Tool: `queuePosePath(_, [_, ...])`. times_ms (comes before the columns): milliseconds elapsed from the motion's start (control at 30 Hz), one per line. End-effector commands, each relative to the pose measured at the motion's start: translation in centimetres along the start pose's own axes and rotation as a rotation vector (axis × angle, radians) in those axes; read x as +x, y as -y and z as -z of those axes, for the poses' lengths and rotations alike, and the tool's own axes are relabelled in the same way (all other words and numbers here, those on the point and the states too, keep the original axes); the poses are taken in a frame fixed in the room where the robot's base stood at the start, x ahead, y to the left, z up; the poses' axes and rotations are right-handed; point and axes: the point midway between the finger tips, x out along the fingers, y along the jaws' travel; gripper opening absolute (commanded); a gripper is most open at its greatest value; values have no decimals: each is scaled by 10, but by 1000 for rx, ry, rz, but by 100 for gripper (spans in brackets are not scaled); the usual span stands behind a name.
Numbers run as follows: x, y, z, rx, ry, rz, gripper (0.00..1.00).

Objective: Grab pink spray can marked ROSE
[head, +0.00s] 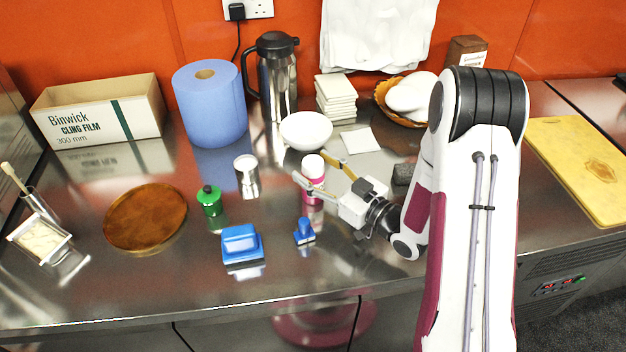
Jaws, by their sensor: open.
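A pink can with a white cap (313,168) stands upright on the steel counter, in the middle of the head view. Its label is too small to read. My gripper (312,170) is open, with one finger on the near left side of the can and the other on its far right side. The can appears to be between the fingers, but I cannot tell whether either finger touches it. Part of the can's body is hidden by the near finger.
A white bowl (306,131) is just behind the can. A steel tumbler (246,176) and a green bottle (210,200) stand to the left. A small blue stamp (304,231) and a blue box (241,243) lie in front. A dark lump (402,174) is right of my gripper.

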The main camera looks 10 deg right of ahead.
Motion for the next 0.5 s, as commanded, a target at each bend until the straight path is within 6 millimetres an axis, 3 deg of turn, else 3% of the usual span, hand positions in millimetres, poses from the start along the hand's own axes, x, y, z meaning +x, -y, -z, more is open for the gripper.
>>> queuePosePath(167, [10, 0, 0, 1, 0, 0, 56])
queuePosePath(500, [10, 0, 0, 1, 0, -1, 56])
